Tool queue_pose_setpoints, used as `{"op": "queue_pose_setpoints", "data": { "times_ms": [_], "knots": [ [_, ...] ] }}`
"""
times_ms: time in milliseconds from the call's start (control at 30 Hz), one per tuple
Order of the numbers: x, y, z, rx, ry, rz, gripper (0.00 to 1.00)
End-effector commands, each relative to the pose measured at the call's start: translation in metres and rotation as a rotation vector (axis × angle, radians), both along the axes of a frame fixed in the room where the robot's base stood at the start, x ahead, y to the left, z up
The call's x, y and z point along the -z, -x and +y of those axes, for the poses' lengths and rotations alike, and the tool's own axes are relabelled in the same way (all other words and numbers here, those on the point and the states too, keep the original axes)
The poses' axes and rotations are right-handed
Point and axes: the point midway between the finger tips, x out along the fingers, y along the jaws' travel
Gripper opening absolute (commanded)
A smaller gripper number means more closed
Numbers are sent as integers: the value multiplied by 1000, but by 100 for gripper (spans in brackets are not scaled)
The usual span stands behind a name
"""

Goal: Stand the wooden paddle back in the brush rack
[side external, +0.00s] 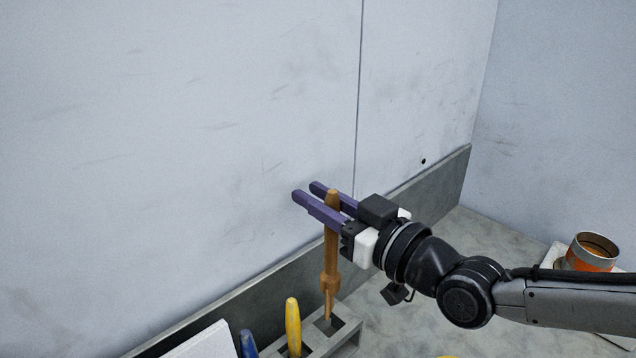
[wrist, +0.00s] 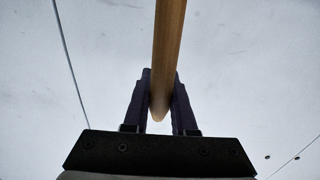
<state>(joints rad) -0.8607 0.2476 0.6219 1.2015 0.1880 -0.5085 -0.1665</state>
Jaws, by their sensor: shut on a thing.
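The wooden paddle (side external: 330,255) is brown and stands nearly upright in the side view. My gripper (side external: 307,191), with its two purple fingers, is shut on the paddle's upper part, close to the gripper body. The paddle's thin lower end is over or just inside a dark slot of the grey brush rack (side external: 346,338); I cannot tell how deep. In the wrist view the paddle (wrist: 168,45) runs between the two fingers (wrist: 161,85), its rounded end towards the palm. The rack is out of the wrist view.
A yellow-handled tool (side external: 292,325) stands in the rack left of the paddle. A blue handle (side external: 248,345) and a white block (side external: 205,343) are further left. An orange can (side external: 590,254) stands at the right. A low grey board (side external: 270,290) runs along the pale back wall.

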Motion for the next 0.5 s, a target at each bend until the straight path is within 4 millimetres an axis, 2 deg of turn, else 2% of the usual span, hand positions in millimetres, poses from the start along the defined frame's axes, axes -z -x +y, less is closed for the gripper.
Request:
{"op": "queue_pose_setpoints", "data": {
  "times_ms": [500],
  "knots": [
    [38,0,0,0,0,0,0]
  ]
}}
